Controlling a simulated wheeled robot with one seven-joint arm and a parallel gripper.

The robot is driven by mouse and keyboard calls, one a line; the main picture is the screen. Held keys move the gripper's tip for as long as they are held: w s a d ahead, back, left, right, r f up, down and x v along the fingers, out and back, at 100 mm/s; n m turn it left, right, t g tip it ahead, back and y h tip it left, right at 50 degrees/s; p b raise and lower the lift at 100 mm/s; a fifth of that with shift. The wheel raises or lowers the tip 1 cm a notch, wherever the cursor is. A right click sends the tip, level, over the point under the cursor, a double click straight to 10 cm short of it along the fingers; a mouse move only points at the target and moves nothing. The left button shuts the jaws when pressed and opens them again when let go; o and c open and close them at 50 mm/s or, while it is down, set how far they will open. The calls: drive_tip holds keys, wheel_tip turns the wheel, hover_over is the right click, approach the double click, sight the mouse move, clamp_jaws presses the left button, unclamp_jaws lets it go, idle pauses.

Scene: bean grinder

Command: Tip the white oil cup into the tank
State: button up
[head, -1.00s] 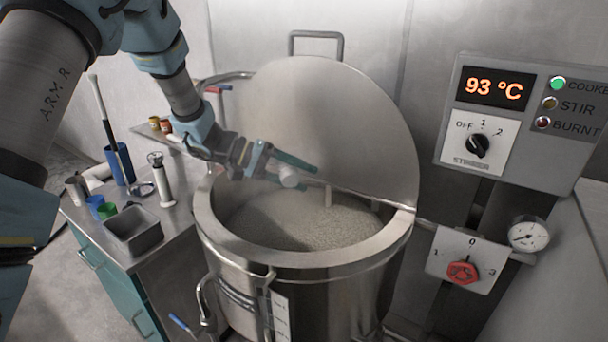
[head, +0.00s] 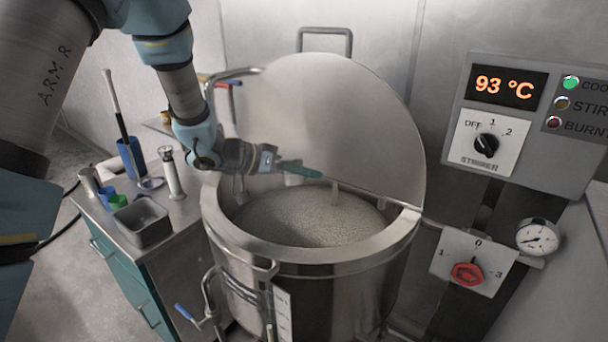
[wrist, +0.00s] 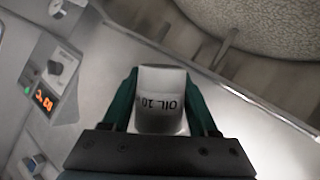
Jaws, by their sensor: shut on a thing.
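The white oil cup (wrist: 161,100) is held between the two green fingers of my gripper (wrist: 163,84) in the wrist view. Its "OIL 10" lettering reads upside down there. In the head view my gripper (head: 298,169) is over the back part of the tank (head: 325,262), in front of the raised lid, and mostly hides the cup. The tank is open and holds a bed of pale, grainy contents (head: 312,218), which also shows at the top of the wrist view (wrist: 265,30). I cannot tell how far the cup is tilted or whether it still holds oil.
The round lid (head: 335,120) stands raised behind the tank. A side bench (head: 180,215) at left carries a metal tray (head: 143,222), small coloured cups and a blue holder (head: 132,158). A control panel (head: 530,110) reading 93 °C is at right, above a red knob (head: 467,274).

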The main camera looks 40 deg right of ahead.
drive_tip(key=m+b, duration=0.1)
drive_tip(key=b, duration=0.1)
drive_tip(key=t+h+b, duration=0.1)
drive_tip(key=b, duration=0.1)
drive_tip(key=shift+w+d+f+m, duration=0.15)
drive_tip(key=shift+w+d+m, duration=0.1)
drive_tip(key=shift+m, duration=0.15)
drive_tip(key=m+b, duration=0.1)
drive_tip(key=b, duration=0.3)
drive_tip(key=m+t+h+b, duration=0.1)
drive_tip(key=b, duration=0.3)
drive_tip(key=shift+w+d, duration=0.1)
drive_tip(key=shift+w, duration=0.15)
wheel_tip(320, 180, up, 5)
drive_tip(key=p, duration=0.4)
drive_tip(key=shift+f, duration=0.1)
drive_tip(key=shift+w, duration=0.1)
